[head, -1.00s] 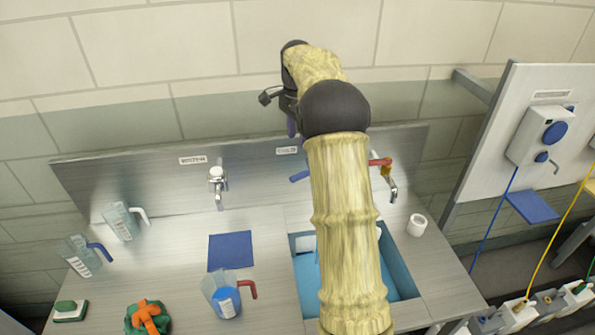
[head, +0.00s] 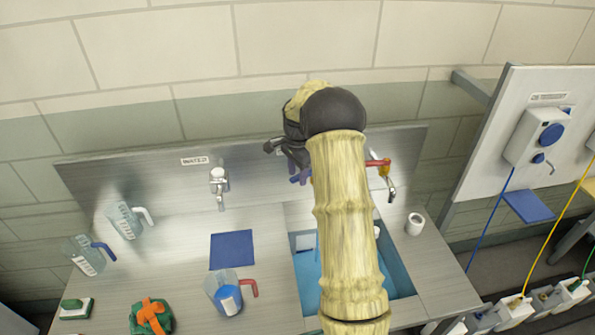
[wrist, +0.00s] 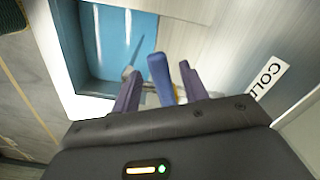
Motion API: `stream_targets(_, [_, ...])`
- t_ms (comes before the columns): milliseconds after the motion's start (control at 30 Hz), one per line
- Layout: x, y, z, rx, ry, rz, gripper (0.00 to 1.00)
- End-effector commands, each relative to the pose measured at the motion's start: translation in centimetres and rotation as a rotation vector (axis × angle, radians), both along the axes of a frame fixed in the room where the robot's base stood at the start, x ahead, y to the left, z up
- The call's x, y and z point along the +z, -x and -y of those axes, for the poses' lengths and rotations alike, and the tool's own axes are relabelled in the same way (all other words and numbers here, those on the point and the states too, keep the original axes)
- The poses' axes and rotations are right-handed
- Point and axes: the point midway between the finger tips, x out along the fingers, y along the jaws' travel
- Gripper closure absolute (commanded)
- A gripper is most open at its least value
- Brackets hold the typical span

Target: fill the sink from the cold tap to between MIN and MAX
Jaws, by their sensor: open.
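The sink (head: 408,283) is set in the counter at the right and holds bright blue water (head: 308,272). My arm hides its middle, and I cannot read any level marks. A thin blue streak above the water looks like a running stream. The cold tap's blue lever (wrist: 160,78) stands between the two purple fingers of my gripper (wrist: 158,88), below the COLD label (wrist: 265,78) side of the panel. My gripper is open around the lever; contact is unclear. In the head view my gripper (head: 301,177) is at the back panel, partly behind my arm.
A red-levered tap (head: 378,163) is just right of my arm. Another tap (head: 219,186) stands left. A red-handled jug (head: 226,292), a blue mat (head: 232,250), more jugs (head: 124,220) and a white cup (head: 414,224) are on the counter.

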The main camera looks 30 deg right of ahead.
Motion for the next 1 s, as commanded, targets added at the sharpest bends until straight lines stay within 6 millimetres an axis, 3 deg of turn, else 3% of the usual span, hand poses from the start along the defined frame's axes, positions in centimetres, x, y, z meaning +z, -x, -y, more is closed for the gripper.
stream_targets(133, [0.0, 0.0, 0.0, 0.0, 0.0, 0.0, 0.6])
stream_targets(333, [0.0, 0.0, 0.0, 0.0, 0.0, 0.0, 1.0])
stream_targets(667, [0.1, -0.3, 0.0, -0.04, 0.002, 0.0, 1.0])
stream_targets(1000, [0.2, -2.0, 0.0, -0.266, 0.002, 0.0, 1.0])
